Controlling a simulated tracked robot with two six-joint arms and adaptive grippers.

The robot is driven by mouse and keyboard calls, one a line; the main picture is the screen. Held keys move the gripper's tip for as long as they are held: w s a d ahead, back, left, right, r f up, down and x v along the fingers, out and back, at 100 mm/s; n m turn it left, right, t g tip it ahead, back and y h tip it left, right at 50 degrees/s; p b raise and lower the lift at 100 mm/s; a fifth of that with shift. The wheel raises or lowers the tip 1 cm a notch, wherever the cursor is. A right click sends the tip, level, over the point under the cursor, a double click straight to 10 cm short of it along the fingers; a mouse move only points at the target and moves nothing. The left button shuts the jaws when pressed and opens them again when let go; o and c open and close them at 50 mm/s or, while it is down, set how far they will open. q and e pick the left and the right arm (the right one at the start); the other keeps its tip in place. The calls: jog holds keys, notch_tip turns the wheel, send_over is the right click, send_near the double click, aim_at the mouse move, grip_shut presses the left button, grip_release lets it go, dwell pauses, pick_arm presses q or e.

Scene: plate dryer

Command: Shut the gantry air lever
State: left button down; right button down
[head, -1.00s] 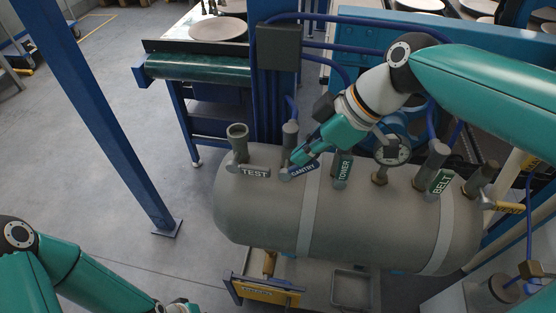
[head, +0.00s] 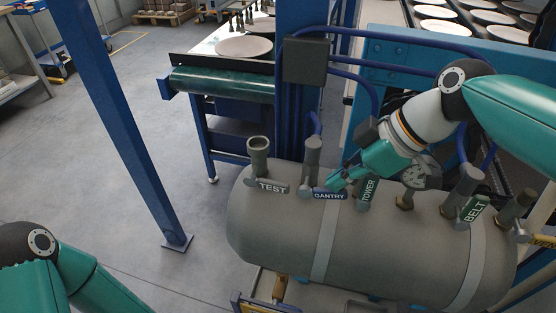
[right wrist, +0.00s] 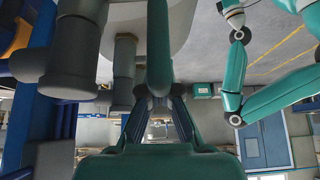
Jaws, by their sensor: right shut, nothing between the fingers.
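The gantry air lever (head: 329,195) is a small handle with a blue GANTRY label at the foot of a grey standpipe (head: 312,152) on the tank. It points right in the head view, across the pipe and nearly in line with the TEST lever (head: 272,186). My right gripper (head: 333,184) is shut and empty, its tips at the lever's right half. I cannot tell whether they touch it. In the right wrist view, grey pipes stand left of the gripper and the label is not readable. My left arm shows at lower left in the head view; its gripper is out of frame.
The grey tank (head: 270,235) also carries the TOWER lever (head: 368,190) close right of my gripper, a gauge (head: 421,174) and the BELT lever (head: 475,208). A blue post (head: 130,130) stands at left. A conveyor (head: 222,83) lies behind.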

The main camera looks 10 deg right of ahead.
jog(key=shift+a+r+p, duration=0.1)
jog(key=shift+r+p, duration=0.3)
jog(key=shift+r, duration=0.05)
jog(key=r+p, duration=0.3)
jog(key=shift+w+a+r, duration=0.3)
jog(key=shift+a+r, duration=0.1)
jog(key=shift+s+d+b, duration=0.3)
jog(key=shift+d, duration=0.5)
jog(key=s+d+r, duration=0.3)
jog(key=d+r, duration=0.1)
jog(key=d, duration=0.2)
jog(key=shift+s+d, duration=0.15)
jog(key=shift+s, duration=0.1)
